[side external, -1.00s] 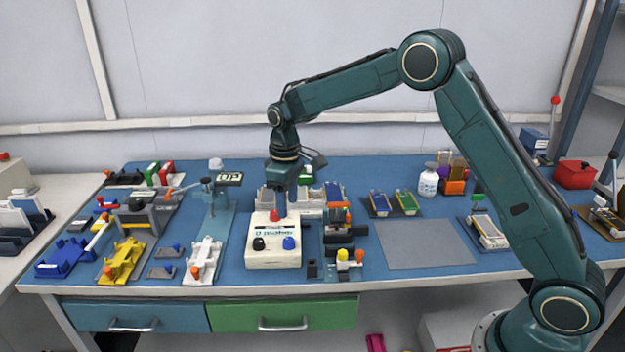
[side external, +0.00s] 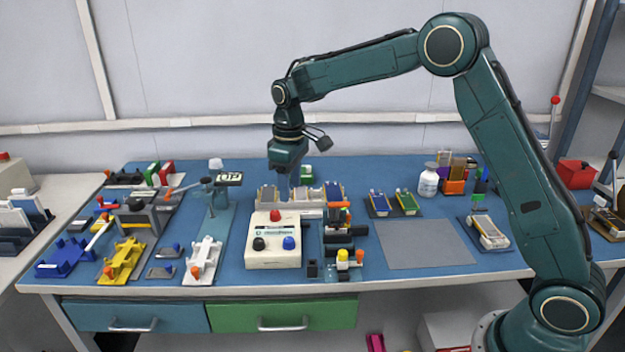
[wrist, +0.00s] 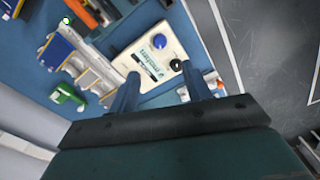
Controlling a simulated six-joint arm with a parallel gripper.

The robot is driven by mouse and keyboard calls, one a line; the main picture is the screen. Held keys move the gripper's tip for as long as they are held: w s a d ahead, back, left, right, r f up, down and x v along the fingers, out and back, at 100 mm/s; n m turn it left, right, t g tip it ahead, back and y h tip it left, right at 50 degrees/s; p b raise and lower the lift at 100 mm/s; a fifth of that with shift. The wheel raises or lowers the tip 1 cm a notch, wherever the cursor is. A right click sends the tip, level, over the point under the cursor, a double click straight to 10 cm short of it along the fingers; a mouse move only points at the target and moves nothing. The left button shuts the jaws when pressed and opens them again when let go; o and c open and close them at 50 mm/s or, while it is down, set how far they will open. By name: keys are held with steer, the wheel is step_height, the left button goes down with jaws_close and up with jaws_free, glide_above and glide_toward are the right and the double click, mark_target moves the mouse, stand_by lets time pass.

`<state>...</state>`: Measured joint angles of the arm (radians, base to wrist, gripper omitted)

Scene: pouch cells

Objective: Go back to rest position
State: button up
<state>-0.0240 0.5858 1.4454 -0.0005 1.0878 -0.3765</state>
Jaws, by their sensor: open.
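My gripper (side external: 289,180) hangs pointing down above the back of the white button box, clear of it. In the wrist view my gripper (wrist: 160,88) shows two separate fingers with nothing between them. The white button box (side external: 273,245) stands on the blue bench with a red, a black and a blue button on top. It also shows in the wrist view (wrist: 147,57), beyond the fingertips, where the red button cannot be made out.
Behind the box stands a pale rack (side external: 291,208) holding pouch cells. Left are a blue press stand (side external: 217,225) and yellow and white fixtures. A grey mat (side external: 425,244) lies bare at right. A white bottle (side external: 428,182) stands behind it. The space above the bench is free.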

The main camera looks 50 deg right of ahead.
steer(key=s+r+m+t, duration=0.2)
steer(key=s+r+t, duration=0.1)
steer(key=s+r, duration=1.1)
steer(key=s+d+f+m+t, duration=0.1)
steer(key=s+f+m+t, duration=0.1)
steer(key=s, duration=1.8)
steer(key=shift+s+d+f+m, duration=0.15)
steer(key=shift+s+f+m, duration=0.15)
steer(key=shift+f, duration=0.3)
